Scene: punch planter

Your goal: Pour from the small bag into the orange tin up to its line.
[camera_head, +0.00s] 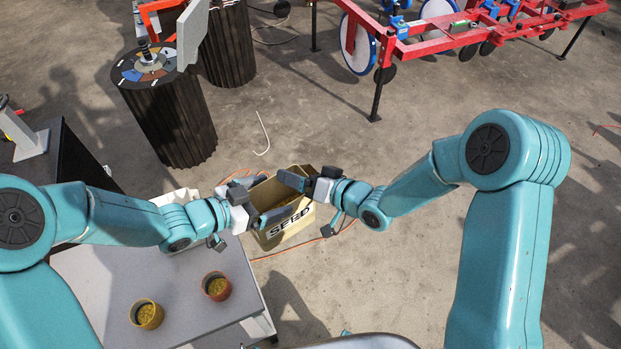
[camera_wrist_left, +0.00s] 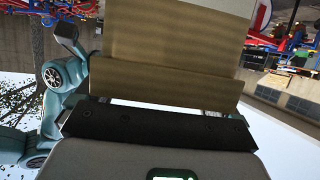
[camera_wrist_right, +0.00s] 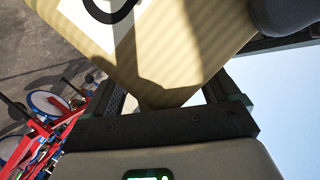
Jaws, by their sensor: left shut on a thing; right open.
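The small bag is a tan, open-topped bag (camera_head: 272,190) with "SEED" on its front, held up past the table's far right corner, with yellowish seed inside. My left gripper (camera_head: 262,203) is shut on the bag's left side; the left wrist view shows the tan wall (camera_wrist_left: 160,85) at its fingers. My right gripper (camera_head: 298,183) is open at the bag's right side, and a bag corner (camera_wrist_right: 170,75) lies before its fingers in the right wrist view. The reddish-orange tin (camera_head: 216,298) stands upright on the table, with yellowish contents. Its line cannot be made out.
A mustard-yellow tin (camera_head: 147,326) with similar contents stands left of the orange tin on the grey table (camera_head: 185,270). A white container (camera_head: 172,197) is partly hidden behind my left arm. Dark ribbed drums (camera_head: 175,120) and red machinery (camera_head: 440,40) stand farther back.

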